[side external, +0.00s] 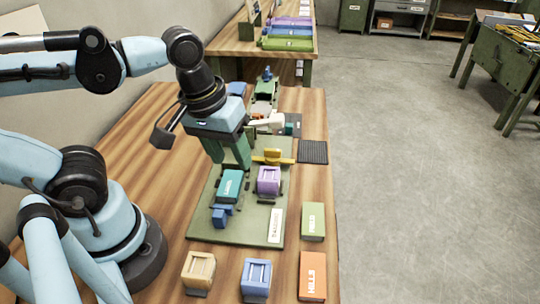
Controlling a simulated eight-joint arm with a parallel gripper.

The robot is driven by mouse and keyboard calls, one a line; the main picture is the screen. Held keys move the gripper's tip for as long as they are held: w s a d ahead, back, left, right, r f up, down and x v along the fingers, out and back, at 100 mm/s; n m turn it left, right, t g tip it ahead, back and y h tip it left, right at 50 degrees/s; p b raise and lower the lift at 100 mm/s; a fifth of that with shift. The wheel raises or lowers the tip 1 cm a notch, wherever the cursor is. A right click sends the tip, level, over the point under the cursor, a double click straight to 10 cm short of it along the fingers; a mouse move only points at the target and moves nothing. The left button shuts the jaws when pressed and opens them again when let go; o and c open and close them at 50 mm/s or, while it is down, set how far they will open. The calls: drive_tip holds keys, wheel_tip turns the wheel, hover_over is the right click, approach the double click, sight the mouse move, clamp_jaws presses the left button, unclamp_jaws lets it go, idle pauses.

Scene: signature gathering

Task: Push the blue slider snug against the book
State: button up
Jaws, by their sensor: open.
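A blue slider (221,215) sits on a green board (243,232) at its near left. A teal book (229,186) with white lettering stands just beyond the slider. The two look close, but I cannot tell whether they touch. A purple block-like piece (268,181) stands to the right of the teal book, with a yellow slider (272,157) behind it. My gripper (236,155) points down above the board, just beyond the teal book. It is open. Its fingers hide part of the board, and I see nothing held between them.
Tan (199,270) and blue (256,279) blocks stand at the table's near edge. Green (313,221) and orange (313,276) books lie along the right edge. A dark ribbed pad (313,152) and small fixtures lie farther back. Bare wood shows left of the board.

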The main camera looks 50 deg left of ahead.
sight(218, 213)
drive_tip(key=s+d+r+n+g, duration=0.1)
drive_tip(key=s+n+g, duration=0.2)
drive_tip(key=s, duration=0.2)
drive_tip(key=shift+w+d+f, duration=0.1)
drive_tip(key=shift+f, duration=2.8)
drive_tip(key=shift+w+f, duration=0.1)
drive_tip(key=shift+f, duration=2.75)
clamp_jaws()
